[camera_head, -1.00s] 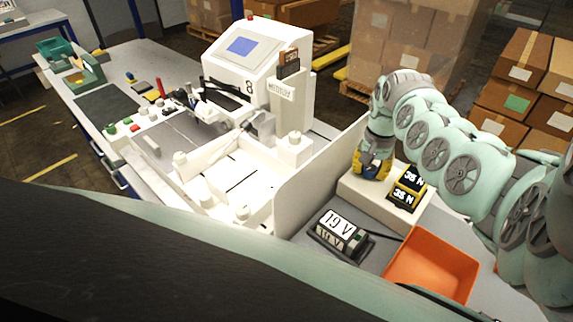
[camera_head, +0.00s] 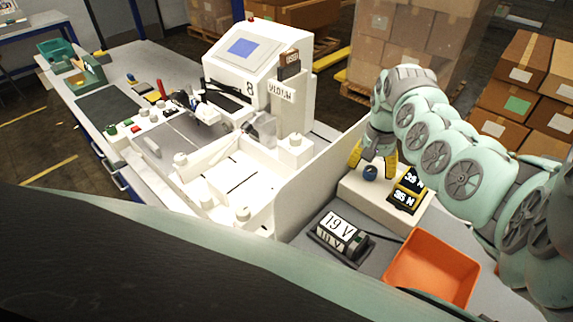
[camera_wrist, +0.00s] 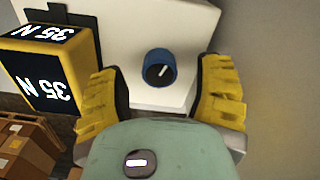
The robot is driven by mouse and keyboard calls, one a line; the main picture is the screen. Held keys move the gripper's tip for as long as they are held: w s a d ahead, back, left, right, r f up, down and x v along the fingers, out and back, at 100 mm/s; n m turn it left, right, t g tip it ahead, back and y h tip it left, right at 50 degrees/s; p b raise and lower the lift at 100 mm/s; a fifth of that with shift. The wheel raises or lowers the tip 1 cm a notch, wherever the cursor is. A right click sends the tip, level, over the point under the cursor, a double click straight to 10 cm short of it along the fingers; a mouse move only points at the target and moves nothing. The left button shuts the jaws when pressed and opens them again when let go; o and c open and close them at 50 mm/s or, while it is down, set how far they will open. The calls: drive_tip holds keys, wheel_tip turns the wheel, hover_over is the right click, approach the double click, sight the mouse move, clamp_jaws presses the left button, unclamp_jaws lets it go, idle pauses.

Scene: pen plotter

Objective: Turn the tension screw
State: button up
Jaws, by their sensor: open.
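The tension screw appears as a round blue knob (camera_head: 370,173) with a black top on a white block (camera_head: 352,193). In the wrist view the knob (camera_wrist: 160,68) shows a white pointer line slanting up to the right. My gripper (camera_head: 374,170), with yellow fingers, is open above the block. In the wrist view the fingers of my gripper (camera_wrist: 160,90) stand on either side of the knob, apart from it. A yellow and black display (camera_head: 407,190) reading "35 N" stands on the same block; the display (camera_wrist: 48,68) also shows in the wrist view.
A white plotter machine (camera_head: 242,55) stands to the left, behind a pale upright panel (camera_head: 310,180). A small black device with white label tiles (camera_head: 341,230) and an orange bin (camera_head: 433,268) sit in front of the block. Cardboard boxes (camera_head: 528,75) are stacked beyond the table.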

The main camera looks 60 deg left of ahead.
sight(371, 170)
wheel_tip(371, 170, up, 10)
drive_tip(key=shift+r, duration=0.2)
idle(0.6)
